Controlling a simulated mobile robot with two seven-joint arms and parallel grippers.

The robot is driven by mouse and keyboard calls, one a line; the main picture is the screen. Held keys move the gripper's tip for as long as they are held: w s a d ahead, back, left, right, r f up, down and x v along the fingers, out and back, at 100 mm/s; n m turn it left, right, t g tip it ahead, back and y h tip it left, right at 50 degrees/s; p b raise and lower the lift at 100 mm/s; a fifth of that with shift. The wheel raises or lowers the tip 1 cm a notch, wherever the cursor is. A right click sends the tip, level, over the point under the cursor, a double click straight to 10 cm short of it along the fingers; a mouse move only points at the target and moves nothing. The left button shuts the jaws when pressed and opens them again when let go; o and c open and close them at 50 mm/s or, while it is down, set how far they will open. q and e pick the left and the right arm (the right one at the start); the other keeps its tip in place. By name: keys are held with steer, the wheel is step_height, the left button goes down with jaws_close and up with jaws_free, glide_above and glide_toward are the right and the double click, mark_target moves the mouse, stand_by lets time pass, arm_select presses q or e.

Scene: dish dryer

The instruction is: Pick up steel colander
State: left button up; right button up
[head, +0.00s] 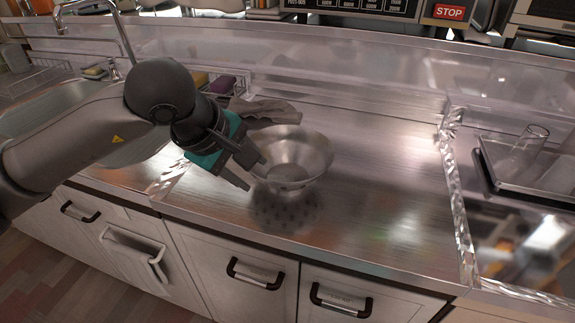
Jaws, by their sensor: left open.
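The steel colander (300,160) is a shiny, wide-rimmed bowl near the middle of the metal counter, and a dark reflection shows below it. My left gripper (243,172) comes in from the left and is open. Its fingers are at the colander's left rim and overlap it in the picture. I cannot tell whether they touch it or whether the rim lies between them. My right gripper is not in view.
A grey cloth (265,109) lies behind the colander. A sink (45,105) with a tap (118,28) is at the left. A tray (500,180) with a clear glass (528,143) stands at the right. The counter (380,190) right of the colander is clear.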

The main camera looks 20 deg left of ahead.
mark_target(258, 174)
arm_select(q)
steer(key=b+x, duration=0.1)
steer(key=x, duration=0.3)
steer(key=shift+w+d+f, duration=0.1)
steer(key=shift+d, duration=0.1)
steer(key=shift+w+f, duration=0.2)
steer(key=shift+f, duration=0.05)
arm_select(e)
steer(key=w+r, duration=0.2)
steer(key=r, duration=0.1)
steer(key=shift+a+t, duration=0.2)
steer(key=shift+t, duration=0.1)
arm_select(q)
steer(key=shift+c, duration=0.4)
jaws_close()
steer(key=shift+r, duration=0.1)
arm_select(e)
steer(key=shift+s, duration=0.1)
